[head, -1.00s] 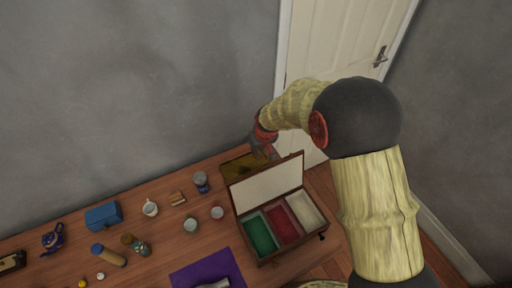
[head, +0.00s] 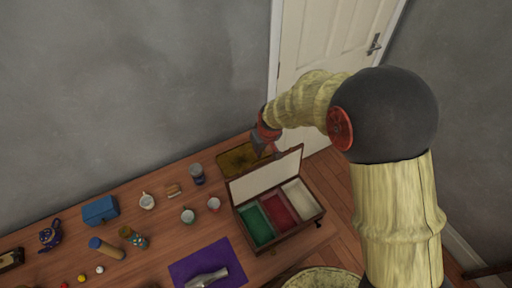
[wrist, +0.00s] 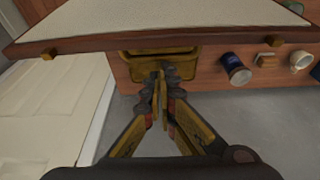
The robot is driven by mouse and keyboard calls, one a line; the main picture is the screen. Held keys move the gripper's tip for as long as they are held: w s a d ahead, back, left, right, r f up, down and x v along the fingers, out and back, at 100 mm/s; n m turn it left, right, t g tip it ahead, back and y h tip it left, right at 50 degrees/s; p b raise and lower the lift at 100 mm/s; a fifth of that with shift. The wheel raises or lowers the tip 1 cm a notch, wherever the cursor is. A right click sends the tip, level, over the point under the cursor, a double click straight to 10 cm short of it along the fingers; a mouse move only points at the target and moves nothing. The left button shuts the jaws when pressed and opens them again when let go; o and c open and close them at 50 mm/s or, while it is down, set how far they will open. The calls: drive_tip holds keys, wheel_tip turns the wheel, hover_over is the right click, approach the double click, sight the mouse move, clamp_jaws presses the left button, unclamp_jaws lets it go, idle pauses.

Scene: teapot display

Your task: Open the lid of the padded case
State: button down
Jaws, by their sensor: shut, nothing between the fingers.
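The padded case is a wooden box (head: 284,243) at the right end of the table, with green, red and whitish padded compartments. Its lid (head: 264,175) stands raised at the back edge, its pale lining facing the compartments. In the wrist view the lid (wrist: 165,43) spans the top, with its wooden edge and two small brass fittings showing. My gripper (head: 262,149) is beyond the lid, on the wall side, above a brass tray. In the wrist view my gripper (wrist: 160,78) has its fingers together and empty, just below the lid's edge; contact with the lid cannot be told.
The brass tray (head: 236,160) lies behind the case. A blue tin (head: 197,175), cups (head: 188,216), a blue box (head: 100,210) and a teapot (head: 50,235) stand to the left. A purple cloth (head: 188,268) lies in front. A door (head: 325,40) is behind my arm.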

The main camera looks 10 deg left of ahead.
drive_tip(key=shift+s+d+r, duration=0.1)
drive_tip(key=shift+s+d, duration=0.1)
drive_tip(key=shift+s, duration=0.05)
drive_tip(key=v, duration=1.2)
drive_tip(key=shift+w, duration=0.1)
